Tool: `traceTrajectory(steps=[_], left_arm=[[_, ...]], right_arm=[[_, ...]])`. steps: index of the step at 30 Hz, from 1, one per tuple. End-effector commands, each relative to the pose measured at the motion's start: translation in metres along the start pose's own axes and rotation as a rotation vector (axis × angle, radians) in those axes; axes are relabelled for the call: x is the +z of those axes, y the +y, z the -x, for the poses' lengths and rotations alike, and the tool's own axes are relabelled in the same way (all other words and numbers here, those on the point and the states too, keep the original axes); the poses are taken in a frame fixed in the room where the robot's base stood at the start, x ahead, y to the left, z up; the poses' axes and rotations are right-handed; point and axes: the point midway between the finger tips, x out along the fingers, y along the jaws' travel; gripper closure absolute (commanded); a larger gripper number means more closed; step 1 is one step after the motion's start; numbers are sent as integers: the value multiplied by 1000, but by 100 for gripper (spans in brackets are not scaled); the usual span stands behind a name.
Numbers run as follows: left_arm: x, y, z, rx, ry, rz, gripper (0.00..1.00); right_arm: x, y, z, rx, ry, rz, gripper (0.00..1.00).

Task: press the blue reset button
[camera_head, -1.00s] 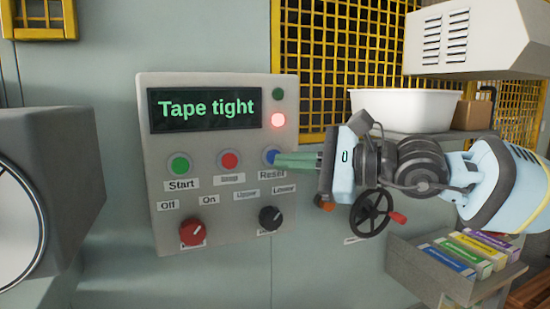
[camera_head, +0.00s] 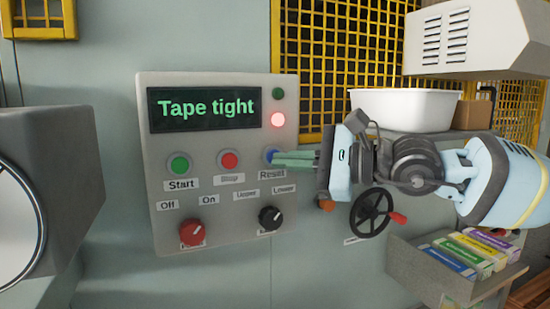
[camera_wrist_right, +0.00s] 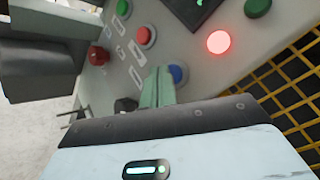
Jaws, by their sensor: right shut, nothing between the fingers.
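The blue reset button (camera_head: 270,155) is on the grey control panel (camera_head: 220,225), above the label "Reset". My right gripper (camera_head: 277,157) comes in from the right with its green fingers shut and empty. The fingertips are right at the blue button and cover part of it in the head view. In the right wrist view the blue button (camera_wrist_right: 178,74) shows just beside the shut fingers (camera_wrist_right: 158,80). I cannot tell whether they touch it. My left gripper is not in view.
The panel also has a green start button (camera_head: 180,165), a red stop button (camera_head: 229,160), a red knob (camera_head: 192,232) and a black knob (camera_head: 270,218). The display (camera_head: 203,109) reads "Tape tight", and a red lamp (camera_head: 278,120) is lit. A handwheel (camera_head: 371,212) is below my right arm.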

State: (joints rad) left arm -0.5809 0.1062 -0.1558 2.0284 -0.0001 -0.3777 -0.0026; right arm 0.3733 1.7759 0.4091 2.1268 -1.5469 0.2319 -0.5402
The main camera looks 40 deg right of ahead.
Motion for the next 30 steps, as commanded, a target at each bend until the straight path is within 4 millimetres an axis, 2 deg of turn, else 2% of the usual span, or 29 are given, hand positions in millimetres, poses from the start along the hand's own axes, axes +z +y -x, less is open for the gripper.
traceTrajectory(steps=[30], left_arm=[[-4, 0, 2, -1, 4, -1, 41]], right_arm=[[-5, -5, -6, 1, 0, -2, 100]])
